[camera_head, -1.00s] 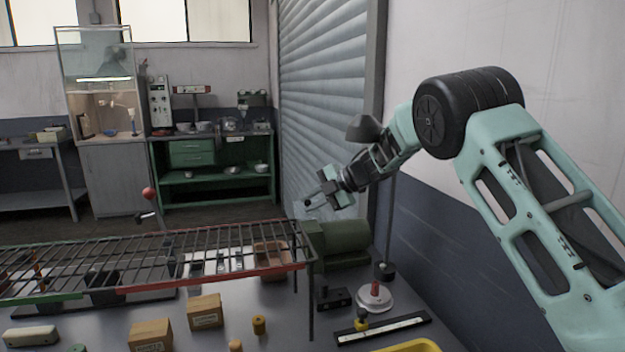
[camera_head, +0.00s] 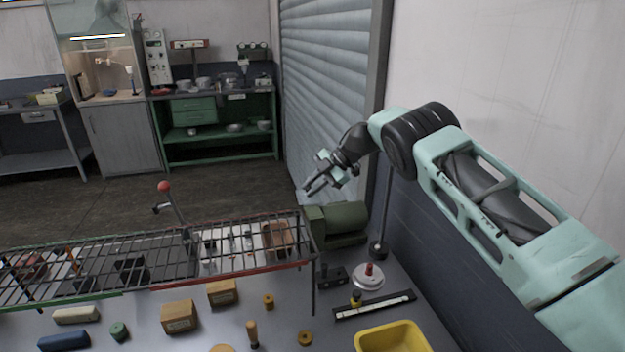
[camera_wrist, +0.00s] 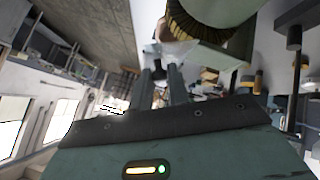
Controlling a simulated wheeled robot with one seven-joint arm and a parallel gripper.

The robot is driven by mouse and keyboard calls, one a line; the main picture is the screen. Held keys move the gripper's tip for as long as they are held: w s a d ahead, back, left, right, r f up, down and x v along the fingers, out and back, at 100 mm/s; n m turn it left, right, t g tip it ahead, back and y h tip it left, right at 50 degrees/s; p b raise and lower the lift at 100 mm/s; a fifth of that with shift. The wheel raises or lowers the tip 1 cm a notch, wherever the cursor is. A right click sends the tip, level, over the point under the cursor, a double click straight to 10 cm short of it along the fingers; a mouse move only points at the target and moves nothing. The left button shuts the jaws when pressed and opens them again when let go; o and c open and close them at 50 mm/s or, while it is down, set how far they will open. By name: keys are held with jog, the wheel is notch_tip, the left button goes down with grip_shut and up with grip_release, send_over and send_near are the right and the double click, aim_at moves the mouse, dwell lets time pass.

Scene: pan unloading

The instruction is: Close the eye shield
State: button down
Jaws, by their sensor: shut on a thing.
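The green bench grinder (camera_head: 345,219) stands at the back right of the bench. In the wrist view its green body (camera_wrist: 220,18) and dark ridged wheel (camera_wrist: 190,24) fill the top. A pale, see-through panel, which looks like the eye shield (camera_wrist: 178,50), sits below the wheel. My gripper (camera_head: 307,189) is just above the grinder's left end. In the wrist view my gripper (camera_wrist: 164,69) has its fingertips at the panel and appears shut on its edge. The exact contact is small and unclear, and the shield cannot be made out in the head view.
A wire rack (camera_head: 150,265) spans the bench left of the grinder. A lamp-like stand (camera_head: 378,250), a white round base (camera_head: 368,278) and a yellow bin (camera_head: 392,338) are to the right. Wooden blocks (camera_head: 180,316) lie in front. The wall is close on the right.

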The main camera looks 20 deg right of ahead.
jog(key=shift+w+f+g, duration=0.1)
jog(key=shift+f+g, duration=0.05)
jog(key=shift+g, duration=0.15)
dwell(0.4)
jog(key=c, duration=1.3)
grip_release()
jog(key=shift+c, duration=0.2)
jog(key=b+v, duration=0.4)
jog(key=v, duration=1.3)
jog(key=shift+d, duration=0.25)
